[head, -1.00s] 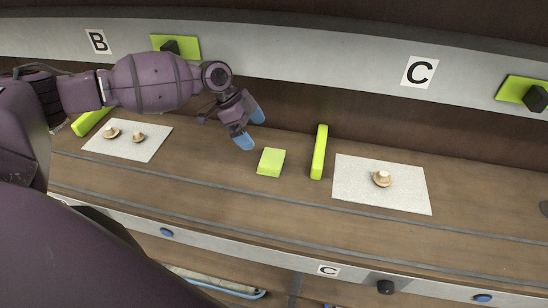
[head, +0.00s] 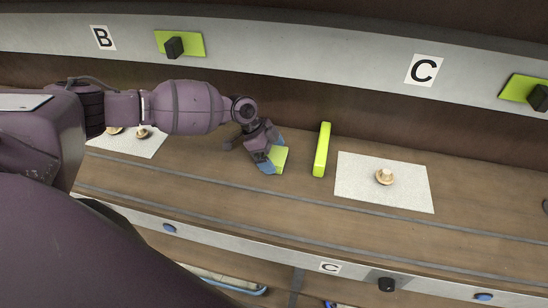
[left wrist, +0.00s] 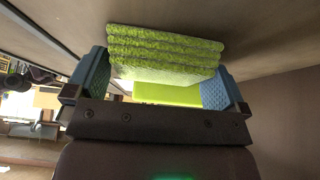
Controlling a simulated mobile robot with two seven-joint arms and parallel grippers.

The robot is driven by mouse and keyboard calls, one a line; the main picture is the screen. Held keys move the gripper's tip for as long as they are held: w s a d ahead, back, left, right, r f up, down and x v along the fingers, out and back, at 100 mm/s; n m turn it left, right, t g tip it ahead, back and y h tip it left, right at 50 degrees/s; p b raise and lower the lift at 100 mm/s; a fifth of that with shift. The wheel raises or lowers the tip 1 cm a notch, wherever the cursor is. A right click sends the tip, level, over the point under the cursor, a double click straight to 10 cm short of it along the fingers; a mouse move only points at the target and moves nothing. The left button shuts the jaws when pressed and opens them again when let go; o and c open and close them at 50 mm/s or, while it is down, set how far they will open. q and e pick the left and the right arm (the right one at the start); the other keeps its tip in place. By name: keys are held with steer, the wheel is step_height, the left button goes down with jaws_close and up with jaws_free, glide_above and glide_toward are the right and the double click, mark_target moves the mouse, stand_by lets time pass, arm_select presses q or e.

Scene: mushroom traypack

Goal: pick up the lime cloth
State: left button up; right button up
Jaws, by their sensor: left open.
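The lime cloth (head: 280,157) lies on the wooden counter left of the upright lime bar, partly covered by my left gripper in the head view. My left gripper (head: 273,154) is open and down at the cloth, its blue fingertips at the cloth's edges. In the left wrist view the cloth (left wrist: 165,48) appears as a layered, fuzzy lime stack between the two blue fingers of the gripper (left wrist: 160,85). I cannot tell whether the fingers touch it. My right gripper is not in view.
A lime bar (head: 322,150) stands just right of the cloth. Right of it is a white mat (head: 355,195) with a mushroom (head: 385,176). Another white mat (head: 140,148) with mushrooms lies at left, partly behind my arm. The counter in front of the cloth is clear.

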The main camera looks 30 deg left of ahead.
mark_target(272, 155)
arm_select(q)
steer(key=c, duration=0.6)
steer(key=shift+o, duration=0.2)
step_height(272, 155, up, 10)
stand_by(0.3)
